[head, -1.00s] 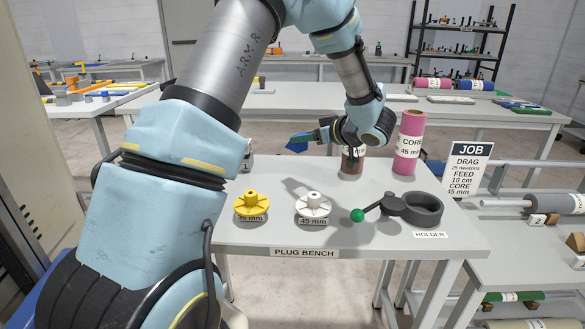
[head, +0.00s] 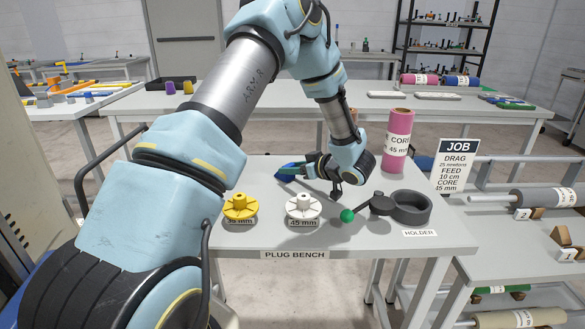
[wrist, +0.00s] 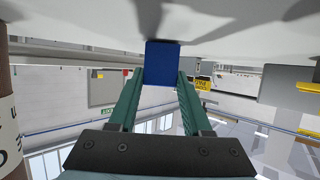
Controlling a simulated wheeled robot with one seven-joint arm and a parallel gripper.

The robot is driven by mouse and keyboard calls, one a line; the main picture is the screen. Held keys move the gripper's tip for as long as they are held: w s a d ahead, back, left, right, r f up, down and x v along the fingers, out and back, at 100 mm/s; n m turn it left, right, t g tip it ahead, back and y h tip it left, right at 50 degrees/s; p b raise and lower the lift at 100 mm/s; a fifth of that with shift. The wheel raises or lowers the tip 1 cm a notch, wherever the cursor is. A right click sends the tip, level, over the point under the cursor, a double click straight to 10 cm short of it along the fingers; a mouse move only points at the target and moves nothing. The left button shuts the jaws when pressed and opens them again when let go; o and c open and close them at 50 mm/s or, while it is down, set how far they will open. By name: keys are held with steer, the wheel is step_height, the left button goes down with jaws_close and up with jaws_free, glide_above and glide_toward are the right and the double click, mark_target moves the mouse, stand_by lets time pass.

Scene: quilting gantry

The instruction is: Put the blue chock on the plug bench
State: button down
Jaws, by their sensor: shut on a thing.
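The blue chock (head: 288,175) is between the fingers of my gripper (head: 294,169), which is shut on it. It is low over the back left part of the plug bench (head: 345,237). I cannot tell whether the chock touches the bench top. In the wrist view the chock (wrist: 162,62) sits between the green fingertips (wrist: 161,80), close to the pale bench surface (wrist: 90,22). In the head view my wrist and fingers hide part of the chock.
A yellow plug (head: 240,207) and a white plug (head: 304,207) stand toward the front. A dark ring holder (head: 411,207) with a green-knobbed lever (head: 347,216) is at right. A pink core (head: 397,140) stands behind. A brown core (wrist: 14,112) shows at left in the wrist view.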

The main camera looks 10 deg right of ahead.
steer(key=shift+c, duration=1.7)
jaws_free()
steer(key=shift+f, duration=0.15)
steer(key=shift+s+d+r, duration=0.1)
steer(key=shift+r, duration=0.1)
steer(key=b+v, duration=0.1)
steer(key=v, duration=0.6)
steer(key=shift+s, duration=0.1)
